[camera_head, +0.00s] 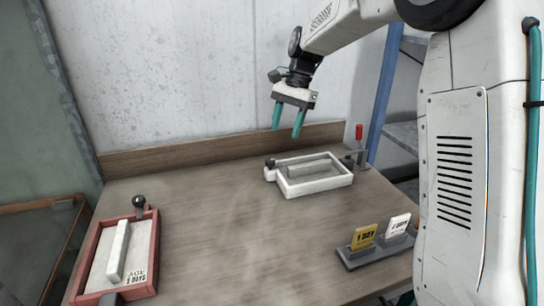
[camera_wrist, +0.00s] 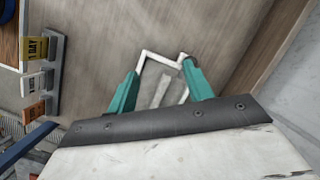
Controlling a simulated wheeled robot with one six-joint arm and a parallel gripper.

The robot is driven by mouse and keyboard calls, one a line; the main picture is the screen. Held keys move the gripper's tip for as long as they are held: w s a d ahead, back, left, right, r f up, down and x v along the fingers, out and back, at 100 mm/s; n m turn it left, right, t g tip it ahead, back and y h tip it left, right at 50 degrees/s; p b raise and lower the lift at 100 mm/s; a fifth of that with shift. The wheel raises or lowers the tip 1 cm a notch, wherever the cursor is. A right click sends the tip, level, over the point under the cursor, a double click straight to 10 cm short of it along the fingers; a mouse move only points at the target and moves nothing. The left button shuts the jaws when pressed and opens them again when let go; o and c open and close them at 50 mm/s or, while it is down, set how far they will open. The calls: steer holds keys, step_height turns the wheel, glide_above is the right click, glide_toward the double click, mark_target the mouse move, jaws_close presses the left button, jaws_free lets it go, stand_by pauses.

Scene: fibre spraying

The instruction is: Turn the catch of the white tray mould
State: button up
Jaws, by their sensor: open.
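The white tray mould (camera_head: 320,187) stands on the table at the back right, with a pale bar lying inside it. A dark round knob (camera_head: 270,163) sits at its left back corner. A clamp with a red upright handle (camera_head: 358,132) stands at its right end. I cannot tell which of these is the catch. My gripper (camera_head: 288,126) is open and empty, above and behind the tray, with its teal fingers pointing down. In the wrist view the tray (camera_wrist: 160,55) shows between and beyond the fingertips (camera_wrist: 160,68), and the right finger partly hides its corner.
A red tray mould (camera_head: 151,250) with a pale bar and an age label lies at the front left. A card holder (camera_head: 375,256) with yellow and white cards stands front right; the wrist view adds an orange card (camera_wrist: 34,111). A wooden ledge and wall close the back. Mid-table is clear.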

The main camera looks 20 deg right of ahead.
mark_target(270, 160)
steer(key=w+f+m, duration=0.3)
steer(key=w+f, duration=0.3)
steer(key=w, duration=0.2)
steer(key=shift+g+y, duration=0.3)
steer(key=shift+y, duration=0.1)
steer(key=x, duration=0.7)
steer(key=shift+d+f, duration=0.2)
steer(key=shift+f, duration=0.3)
steer(key=c, duration=1)
